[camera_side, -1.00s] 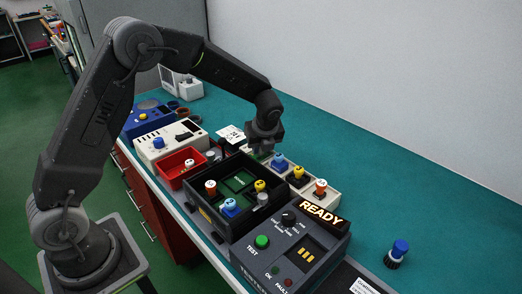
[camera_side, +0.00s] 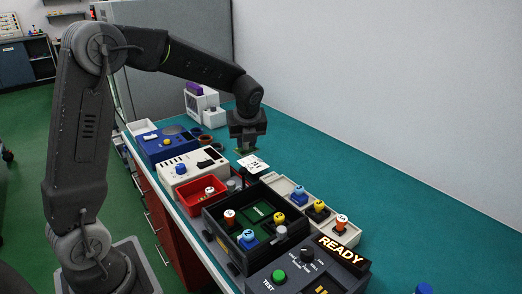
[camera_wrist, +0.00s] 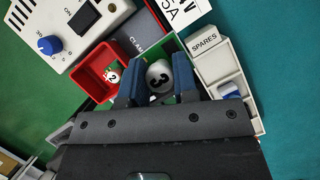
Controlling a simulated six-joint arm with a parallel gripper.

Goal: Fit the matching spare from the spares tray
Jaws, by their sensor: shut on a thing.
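My gripper (camera_side: 245,143) is shut on a spare and holds it raised above the bench, behind the black rack. In the wrist view the spare (camera_wrist: 158,74) has a white cap marked 3 and sits between the fingers; green shows around it. The spares tray (camera_wrist: 206,42) lies to its right, with a blue-topped spare in one compartment. In the side view the spares tray (camera_side: 345,239) holds blue (camera_side: 299,192), yellow (camera_side: 318,207) and orange-and-white (camera_side: 341,221) spares; its far end looks empty. The black rack (camera_side: 225,251) holds several modules around a green board.
A red bin (camera_side: 190,199) beside the rack holds a white-topped part. A white card (camera_side: 253,163) stands behind the rack. The test unit (camera_side: 262,270), with a lit READY sign (camera_side: 341,252), is at the front. The bench right of the tray is mostly clear.

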